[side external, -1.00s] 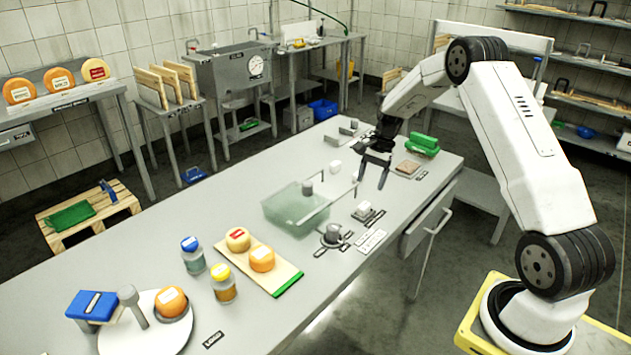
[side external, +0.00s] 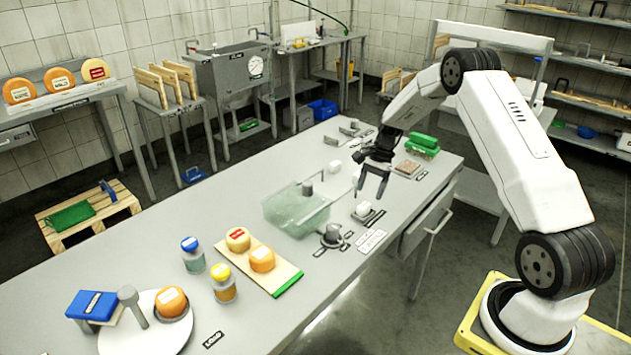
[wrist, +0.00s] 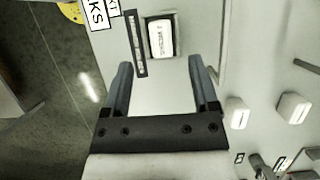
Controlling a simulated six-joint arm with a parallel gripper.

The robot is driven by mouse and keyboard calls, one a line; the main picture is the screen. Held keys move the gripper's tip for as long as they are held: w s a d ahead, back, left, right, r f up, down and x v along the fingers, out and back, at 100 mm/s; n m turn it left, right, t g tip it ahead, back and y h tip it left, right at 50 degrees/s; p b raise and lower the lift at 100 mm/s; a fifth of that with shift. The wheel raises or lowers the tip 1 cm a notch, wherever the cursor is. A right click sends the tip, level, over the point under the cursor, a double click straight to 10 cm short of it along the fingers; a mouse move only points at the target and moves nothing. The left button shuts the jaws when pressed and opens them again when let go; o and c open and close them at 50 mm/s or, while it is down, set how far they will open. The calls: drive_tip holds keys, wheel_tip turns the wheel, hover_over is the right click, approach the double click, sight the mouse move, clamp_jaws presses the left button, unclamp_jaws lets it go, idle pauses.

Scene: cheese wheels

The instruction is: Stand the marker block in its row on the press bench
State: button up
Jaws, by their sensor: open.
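A small white block with a printed label (side external: 363,210) lies in a dark-edged square holder on the grey bench (side external: 160,262); I take it to be the marker block. In the wrist view the block (wrist: 161,38) lies just beyond my fingertips, with its label facing up. My gripper (side external: 371,197) is open and empty above the bench, close to this block. In the wrist view my gripper (wrist: 160,66) shows its two fingers wide apart with bare bench between them. I cannot tell which spot is the marker row.
Two other white blocks (wrist: 237,112) (wrist: 293,107) lie right of my gripper in the wrist view. A translucent greenish tank (side external: 295,208) with a bar across it stands left of my gripper. A dark-based grey knob (side external: 331,235) and label plates (side external: 371,240) lie near the front edge.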

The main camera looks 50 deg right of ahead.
sight(364, 205)
drive_tip(key=shift+x, duration=2.55)
drive_tip(key=shift+a, duration=0.1)
drive_tip(key=shift+r, duration=0.1)
clamp_jaws()
